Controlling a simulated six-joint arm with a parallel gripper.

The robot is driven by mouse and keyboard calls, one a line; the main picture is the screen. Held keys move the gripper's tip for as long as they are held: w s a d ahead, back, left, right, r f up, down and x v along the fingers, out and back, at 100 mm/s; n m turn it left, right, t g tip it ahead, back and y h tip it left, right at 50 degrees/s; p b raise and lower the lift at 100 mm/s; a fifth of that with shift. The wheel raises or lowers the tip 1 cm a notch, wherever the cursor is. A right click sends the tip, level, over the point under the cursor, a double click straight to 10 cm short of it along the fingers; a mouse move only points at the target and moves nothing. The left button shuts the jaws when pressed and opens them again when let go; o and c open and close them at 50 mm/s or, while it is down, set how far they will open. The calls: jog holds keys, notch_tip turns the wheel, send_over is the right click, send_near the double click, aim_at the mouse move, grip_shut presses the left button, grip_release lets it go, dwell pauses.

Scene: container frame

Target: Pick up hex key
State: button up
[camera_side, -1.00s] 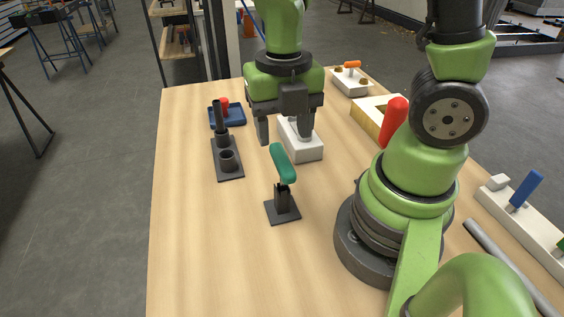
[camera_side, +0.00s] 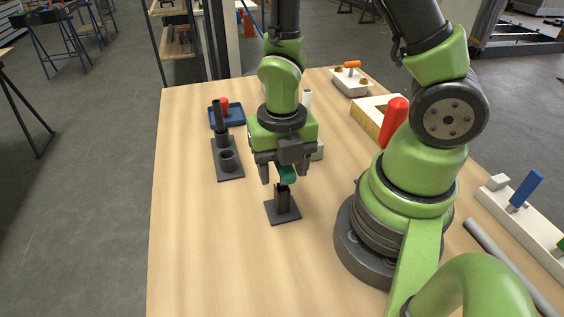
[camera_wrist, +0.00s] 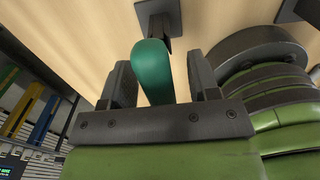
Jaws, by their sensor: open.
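The hex key, taken as the tool with the teal handle (camera_side: 287,174), stands in a black holder (camera_side: 283,211) near the middle of the table. Its upper part is hidden behind my gripper in the side view. My gripper (camera_side: 284,177) is open and points down, with its fingers to either side of the handle. In the wrist view the teal handle (camera_wrist: 153,68) lies between the two dark fingers, with a gap on both sides. The black holder (camera_wrist: 160,17) shows beyond it.
A white block (camera_side: 318,152) is partly hidden behind my gripper. A red-handled tool (camera_side: 394,122) stands to the right. The table's front left is clear.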

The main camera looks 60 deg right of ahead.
grip_shut()
jog(key=shift+r, duration=0.2)
jog(key=shift+r, duration=4.85)
